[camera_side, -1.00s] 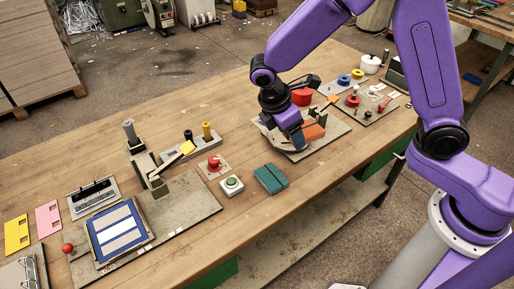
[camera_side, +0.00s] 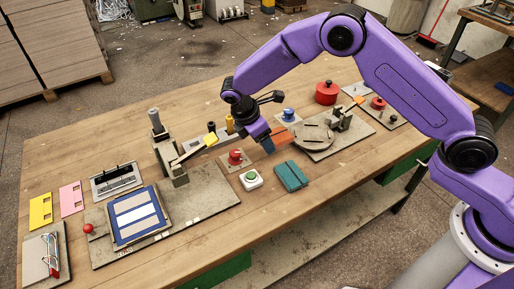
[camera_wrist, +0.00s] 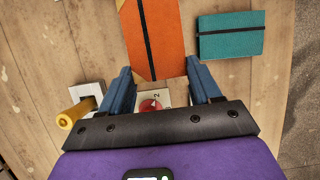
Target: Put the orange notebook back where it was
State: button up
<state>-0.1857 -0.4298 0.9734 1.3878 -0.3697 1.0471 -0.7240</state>
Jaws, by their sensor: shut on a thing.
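The orange notebook (camera_side: 284,138) has a black strap, seen in the wrist view (camera_wrist: 162,40). My gripper (camera_side: 268,145) is shut on its near end, with one blue finger at each side, and appears to hold it above the table. The far end of the notebook runs out of the wrist view. The teal notebook (camera_side: 291,176) with a dark strap lies flat on the table in front of my gripper; in the wrist view it lies to the right of the orange one.
A round grey plate (camera_side: 314,140) on a board stands to the right. A red knob (camera_side: 235,157) and a green button box (camera_side: 250,178) are left of the teal notebook. Bare wood surrounds the teal notebook.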

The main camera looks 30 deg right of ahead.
aim_at(261, 155)
jog(key=shift+w+a+f, duration=0.2)
jog(key=shift+w+f, duration=0.2)
jog(key=shift+f, duration=0.15)
jog(key=shift+w+a+f, duration=0.15)
jog(key=shift+w+f, duration=0.25)
jog(key=shift+f, duration=1.55)
jog(key=shift+f, duration=0.2)
jog(key=o, duration=1.2)
jog(key=shift+c, duration=0.2)
jog(key=shift+r, duration=0.1)
jog(key=v, duration=1.2)
